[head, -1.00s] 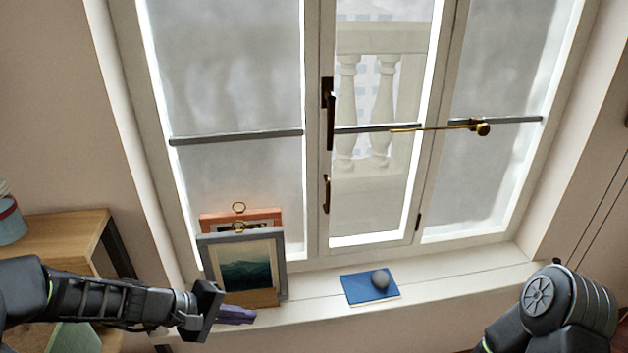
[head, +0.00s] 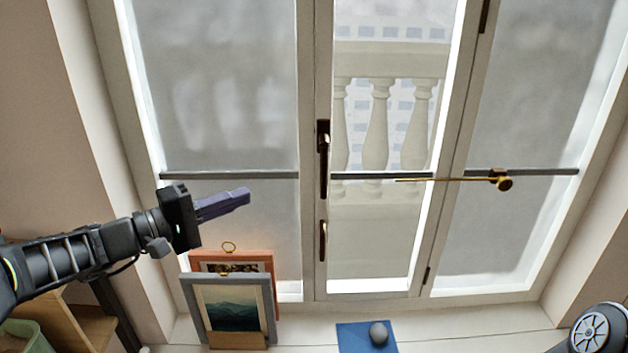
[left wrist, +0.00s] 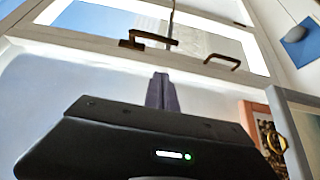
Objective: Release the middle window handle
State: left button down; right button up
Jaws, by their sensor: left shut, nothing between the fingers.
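The middle window (head: 385,225) looks clear, between two frosted panes. Its dark upright handle (head: 324,158) is on the left stile of its frame, and a smaller dark pull (head: 323,240) sits below it. In the left wrist view the handle (left wrist: 155,39) lies ahead of the fingers, with the smaller pull (left wrist: 222,61) to its right. My left gripper (head: 245,196) is shut and empty. It is raised in front of the left frosted pane, to the left of the handle and apart from it. My right gripper is out of view; only part of that arm shows at the lower right.
Picture frames (head: 193,318) stand on the sill below my left gripper. A blue book (head: 353,338) with a grey ball (head: 378,333) lies right of them. A brass rod with a knob (head: 503,182) crosses the middle and right windows. A wooden shelf (head: 78,318) is lower left.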

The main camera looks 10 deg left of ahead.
pick_arm(q)
jog(key=p+x, duration=0.1)
jog(key=x, duration=0.3)
jog(key=s+d+p+x, duration=0.1)
jog(key=x, duration=0.3)
jog(key=s+d+p+x, duration=0.1)
jog(key=x, duration=0.4)
jog(key=shift+f, duration=0.15)
